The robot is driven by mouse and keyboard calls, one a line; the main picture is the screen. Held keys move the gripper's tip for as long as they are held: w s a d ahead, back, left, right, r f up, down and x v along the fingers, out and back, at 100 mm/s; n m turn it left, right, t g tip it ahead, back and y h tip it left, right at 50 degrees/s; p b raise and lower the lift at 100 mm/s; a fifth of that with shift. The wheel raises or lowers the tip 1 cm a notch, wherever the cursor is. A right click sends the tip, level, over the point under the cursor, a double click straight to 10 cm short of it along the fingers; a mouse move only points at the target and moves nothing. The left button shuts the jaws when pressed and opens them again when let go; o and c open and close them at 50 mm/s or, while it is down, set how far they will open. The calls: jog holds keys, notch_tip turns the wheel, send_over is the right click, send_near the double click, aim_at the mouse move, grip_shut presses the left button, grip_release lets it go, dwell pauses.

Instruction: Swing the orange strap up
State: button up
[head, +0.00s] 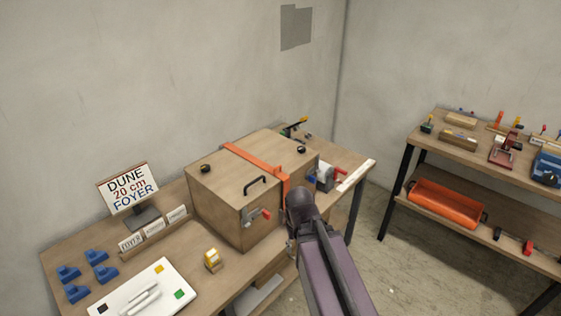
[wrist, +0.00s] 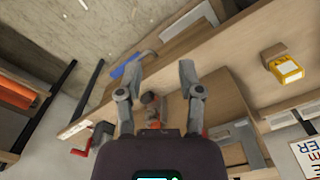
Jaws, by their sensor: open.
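The orange strap (head: 255,165) lies across the lid of a wooden box (head: 225,210) in the head view and hangs down its front near the right corner. Its lower end is hidden behind my arm. My gripper is mostly hidden by my arm there, in front of the box's right side. In the wrist view my gripper (wrist: 160,67) is open, its two fingers spread apart with nothing clamped. A small dark reddish part (wrist: 152,105) shows between the finger bases; I cannot tell what it is.
The box has a black handle (head: 255,185) and a red-handled latch (head: 262,215). A yellow block (head: 212,259), white panel (head: 140,297) and blue pieces (head: 75,293) lie at left. A second shelf (head: 480,205) stands at right.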

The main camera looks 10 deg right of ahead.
notch_tip(320, 180, up, 23)
jog(key=m+t+y+p, duration=0.15)
jog(key=m+p, duration=0.95)
jog(key=p, duration=1.2)
send_over(280, 167)
jog(key=s+d, duration=0.2)
jog(key=shift+a+r, duration=0.1)
jog(key=shift+a, duration=0.1)
jog(key=f+b, duration=0.4)
jog(key=w+a+f+b, duration=0.1)
jog(key=f+b, duration=0.4)
jog(key=w+f+b, duration=0.1)
jog(key=f+b, duration=0.3)
jog(key=shift+a+f+b, duration=0.25)
jog(key=shift+a+b, duration=0.05)
jog(key=shift+b, duration=0.05)
grip_shut()
